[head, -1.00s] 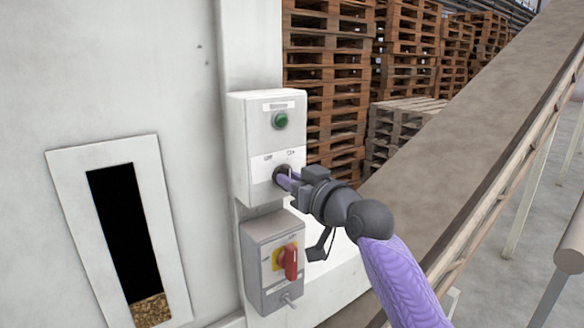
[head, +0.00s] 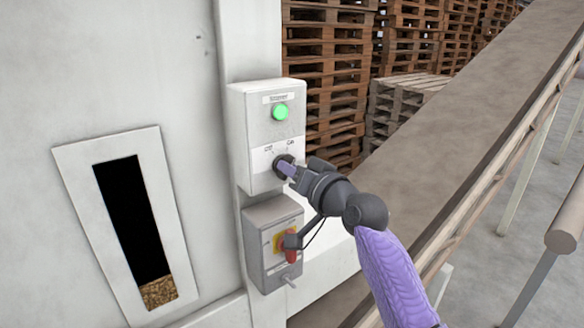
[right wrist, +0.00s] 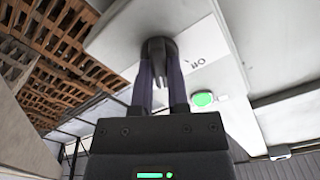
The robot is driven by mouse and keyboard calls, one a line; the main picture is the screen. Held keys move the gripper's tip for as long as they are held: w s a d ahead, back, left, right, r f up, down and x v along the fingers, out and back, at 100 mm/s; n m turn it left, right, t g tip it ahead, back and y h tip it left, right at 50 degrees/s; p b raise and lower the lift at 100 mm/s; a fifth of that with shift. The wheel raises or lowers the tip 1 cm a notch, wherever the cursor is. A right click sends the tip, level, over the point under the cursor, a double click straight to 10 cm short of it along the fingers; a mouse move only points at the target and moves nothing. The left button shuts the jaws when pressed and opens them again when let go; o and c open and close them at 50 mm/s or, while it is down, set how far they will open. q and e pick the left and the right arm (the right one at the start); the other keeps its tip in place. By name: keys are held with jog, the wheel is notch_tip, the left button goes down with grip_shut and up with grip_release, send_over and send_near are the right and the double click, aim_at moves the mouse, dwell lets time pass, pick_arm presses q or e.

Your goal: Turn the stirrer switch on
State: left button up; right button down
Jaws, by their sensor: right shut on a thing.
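The stirrer box (head: 258,150) is a light grey control box on the machine's post, with OFF and ON marked above its black rotary switch (head: 281,163). Its green lamp (head: 280,112) is lit; it also glows in the right wrist view (right wrist: 203,99). My right gripper (head: 287,168) is at the box, shut on the switch knob. In the right wrist view its two fingers stand on either side of the knob (right wrist: 158,50). The fingers partly hide the knob, and its pointer is hard to read in the head view. My left gripper is not in view.
Just below is a second grey box (head: 262,225) with a red and yellow switch (head: 290,247), partly hidden by my right wrist. A sight window (head: 160,292) with pellets is at left. A sloping conveyor (head: 450,130) runs at right; pallets (head: 335,60) stand behind.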

dwell(0.3)
jog(key=c, duration=0.6)
grip_release()
jog(key=b+v, duration=0.2)
jog(key=v, duration=0.8)
